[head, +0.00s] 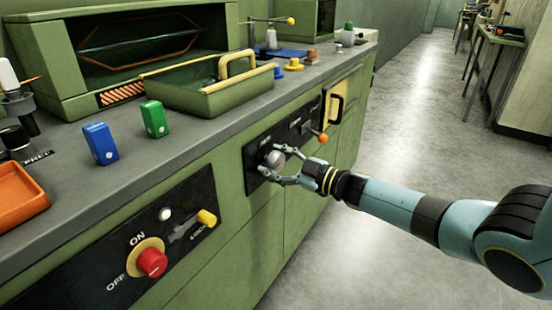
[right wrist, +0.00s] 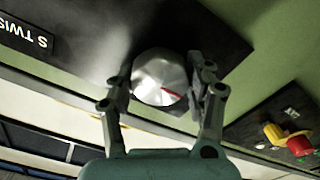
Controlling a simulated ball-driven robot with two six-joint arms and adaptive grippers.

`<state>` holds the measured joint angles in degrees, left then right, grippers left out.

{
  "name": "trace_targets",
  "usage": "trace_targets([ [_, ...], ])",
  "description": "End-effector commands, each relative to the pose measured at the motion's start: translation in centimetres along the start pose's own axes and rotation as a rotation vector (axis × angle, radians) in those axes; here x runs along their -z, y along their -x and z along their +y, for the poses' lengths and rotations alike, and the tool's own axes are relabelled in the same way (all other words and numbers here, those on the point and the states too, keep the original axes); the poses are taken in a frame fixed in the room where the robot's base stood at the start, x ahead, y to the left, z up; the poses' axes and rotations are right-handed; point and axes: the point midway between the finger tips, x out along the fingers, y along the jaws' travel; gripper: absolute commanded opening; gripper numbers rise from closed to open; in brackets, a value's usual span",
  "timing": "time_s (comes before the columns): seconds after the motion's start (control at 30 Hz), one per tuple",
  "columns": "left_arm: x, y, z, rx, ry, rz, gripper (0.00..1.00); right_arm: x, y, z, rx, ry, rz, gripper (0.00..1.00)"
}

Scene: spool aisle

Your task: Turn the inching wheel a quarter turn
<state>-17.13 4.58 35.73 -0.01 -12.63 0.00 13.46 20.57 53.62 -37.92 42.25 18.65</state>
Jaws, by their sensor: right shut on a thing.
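A silver faceted wheel (head: 275,159) with a red mark sits on a black panel on the green cabinet front; I take it for the inching wheel. It shows large in the right wrist view (right wrist: 158,75), its red mark at the lower right of its face. My right gripper (head: 267,162) is shut on this wheel, one finger on each side. In the right wrist view the two fingers (right wrist: 160,92) flank it. My left gripper is in neither view.
An orange-tipped lever (head: 322,139) and a yellow handle (head: 336,108) are right of the wheel. A red knob (head: 152,262) and yellow-tipped switch (head: 206,217) sit lower left. A green tray (head: 215,97) and blue box (head: 101,143) stand on the counter.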

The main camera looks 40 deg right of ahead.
Motion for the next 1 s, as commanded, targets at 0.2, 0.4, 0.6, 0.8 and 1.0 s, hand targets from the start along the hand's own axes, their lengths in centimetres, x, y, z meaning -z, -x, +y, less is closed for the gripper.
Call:
trace_targets([
  [0.2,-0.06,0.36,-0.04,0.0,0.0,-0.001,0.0,-0.14,0.1,-0.05,0.001,-0.077,-0.005,0.21],
  [0.4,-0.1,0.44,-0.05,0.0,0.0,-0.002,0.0,-0.16,0.09,-0.06,0.001,-0.104,-0.004,0.21],
  [0.6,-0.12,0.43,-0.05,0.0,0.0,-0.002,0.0,-0.18,0.1,-0.08,0.001,-0.107,-0.004,0.21],
  [0.8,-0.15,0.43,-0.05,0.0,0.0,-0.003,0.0,-0.19,0.11,-0.09,0.001,-0.106,-0.004,0.56],
  [1.0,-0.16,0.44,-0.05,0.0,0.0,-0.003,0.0,-0.12,0.07,-0.04,0.001,-0.105,-0.003,0.78],
])
